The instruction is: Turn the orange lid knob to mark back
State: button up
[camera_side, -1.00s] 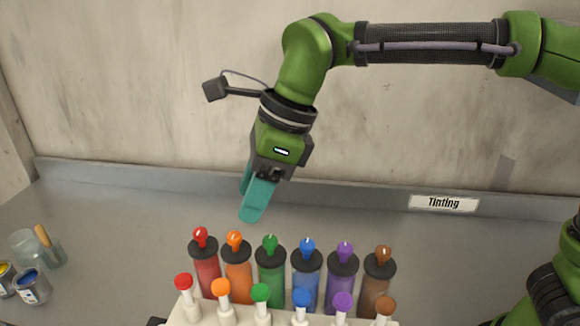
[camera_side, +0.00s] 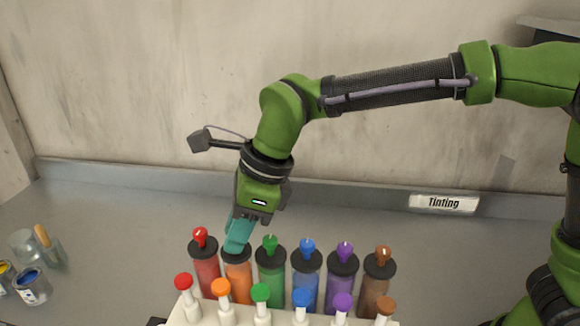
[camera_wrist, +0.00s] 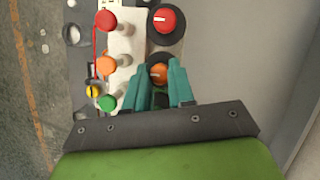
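The orange canister (camera_side: 238,283) stands second from left in the back row. Its orange lid knob (camera_wrist: 158,73) shows in the wrist view on a dark lid, between my fingertips; in the side view my fingers hide it. My gripper (camera_side: 237,244) points down with its teal fingers at the top of that canister. In the wrist view, my gripper (camera_wrist: 160,70) is open, one finger on each side of the knob. I cannot tell whether either finger touches it. The marks on the lid and the knob's pointing direction are not readable.
A red-knobbed canister (camera_side: 205,265) stands close left and a green-knobbed one (camera_side: 271,278) close right, with more beyond. White-necked bottles with coloured caps, including an orange cap (camera_side: 221,287), stand in front. Paint cans (camera_side: 32,286) are at far left. The bench behind is clear.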

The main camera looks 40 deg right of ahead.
grip_shut()
jog(key=shift+n, duration=0.3)
